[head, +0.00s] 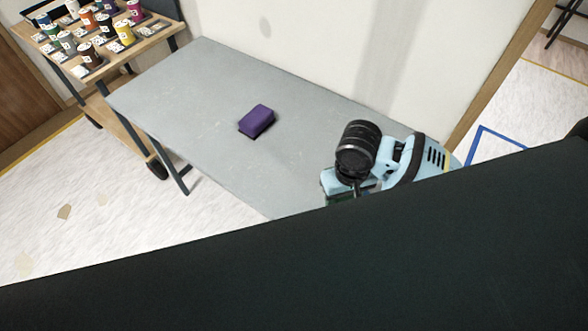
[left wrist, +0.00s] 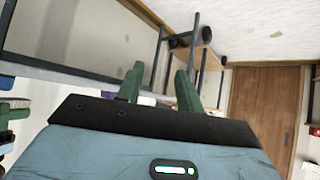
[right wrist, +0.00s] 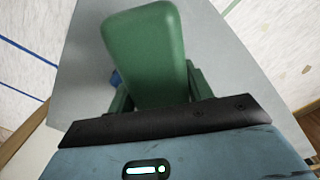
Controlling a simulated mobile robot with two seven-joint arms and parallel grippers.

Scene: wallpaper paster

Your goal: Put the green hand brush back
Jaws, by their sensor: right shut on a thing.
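The green hand brush (right wrist: 145,50) fills the middle of the right wrist view, with the grey table (right wrist: 225,60) behind it. My right gripper (right wrist: 160,92) is shut on it. The part between the fingers is hidden. In the head view my right gripper is mostly hidden behind my light-blue arm at the table's near right end; I cannot tell whether the brush touches the table (head: 185,90). My left gripper (left wrist: 158,88) is open and empty in the left wrist view, with its dark green fingers apart. It does not show in the head view.
A purple block (head: 257,121) lies mid-table; the tabletop around it is clear. A wheeled wooden cart (head: 125,125) with several coloured cups stands at the table's left end. A wall (head: 300,50) runs behind the table. A large dark shape hides the lower head view.

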